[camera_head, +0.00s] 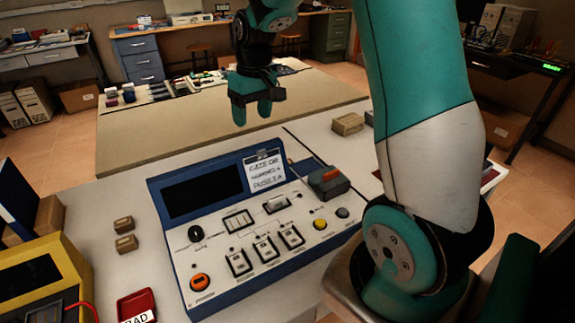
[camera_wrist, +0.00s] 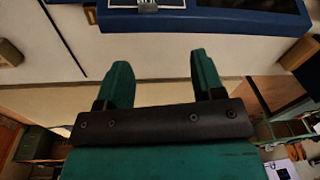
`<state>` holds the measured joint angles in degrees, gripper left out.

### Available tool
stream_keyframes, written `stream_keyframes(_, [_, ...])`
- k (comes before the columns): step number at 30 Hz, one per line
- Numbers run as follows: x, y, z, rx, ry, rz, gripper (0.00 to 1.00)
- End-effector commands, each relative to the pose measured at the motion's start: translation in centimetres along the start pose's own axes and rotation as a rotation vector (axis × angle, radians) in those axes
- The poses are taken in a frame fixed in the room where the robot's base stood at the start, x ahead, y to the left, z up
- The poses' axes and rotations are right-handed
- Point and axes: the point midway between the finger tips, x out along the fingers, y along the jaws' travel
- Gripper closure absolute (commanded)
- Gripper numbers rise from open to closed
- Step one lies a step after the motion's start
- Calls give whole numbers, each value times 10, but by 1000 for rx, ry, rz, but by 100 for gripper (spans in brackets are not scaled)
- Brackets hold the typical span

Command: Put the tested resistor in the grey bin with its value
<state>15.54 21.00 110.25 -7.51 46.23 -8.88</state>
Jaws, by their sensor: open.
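My gripper (camera_head: 252,113) hangs over the far side of the white bench, beyond the blue tester. It is open, with its two green fingers apart and nothing between them; it also shows in the wrist view (camera_wrist: 160,65). The blue tester (camera_head: 255,215) has a dark, blank display, a paper note, switches and buttons. A grey fixture with an orange-red part (camera_head: 327,181) sits at its right. Part of the tester shows at the top of the wrist view (camera_wrist: 215,20). I cannot make out a resistor or a grey bin in either view.
A red tray (camera_head: 137,306) marked BAD lies left of the tester, near a yellow instrument (camera_head: 75,260). Small cardboard boxes stand left of the tester (camera_head: 124,224) and at the back right (camera_head: 348,123).

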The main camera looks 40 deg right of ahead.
Motion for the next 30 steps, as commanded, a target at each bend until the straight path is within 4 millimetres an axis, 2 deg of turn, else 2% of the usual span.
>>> stream_keyframes(1, [13,37,-10,67,-15,21,38])
stream_keyframes(3, [26,77,-17,137,-30,47,38])
stream_keyframes(6, [39,115,-21,202,-44,72,38])
stream_keyframes(8, [45,128,-21,224,-50,80,38])
stream_keyframes(14, [77,137,-19,236,-57,84,38])
stream_keyframes(24, [150,141,-15,233,-55,84,38])
stream_keyframes(30, [167,142,-14,233,-52,84,38])
